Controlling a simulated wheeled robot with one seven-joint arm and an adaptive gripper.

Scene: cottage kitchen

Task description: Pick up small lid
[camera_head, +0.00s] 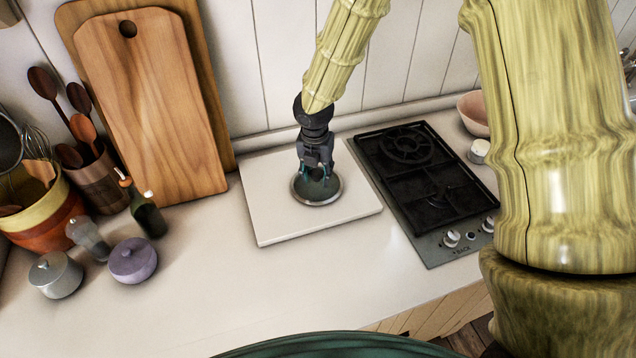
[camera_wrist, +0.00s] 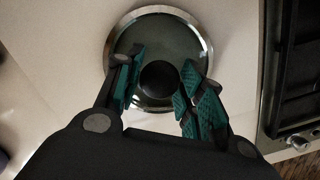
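The small lid (camera_head: 317,198) is a round glass lid with a metal rim. It lies on a white board on the counter. In the wrist view the lid (camera_wrist: 150,40) shows a dark round knob (camera_wrist: 159,80) at its middle. My gripper (camera_head: 317,174) is directly above the lid, pointing down. In the wrist view my gripper (camera_wrist: 158,88) is open, with its teal finger pads on either side of the knob. A gap shows between the knob and the left pad; the right pad is close to the knob, and I cannot tell whether it touches.
The white board (camera_head: 275,230) lies beside a black gas hob (camera_head: 420,175) on its right. Wooden cutting boards (camera_head: 150,100) lean on the wall at left. A dark bottle (camera_head: 149,215), a purple pot (camera_head: 133,262) and a grey pot (camera_head: 56,275) stand left. The front counter is clear.

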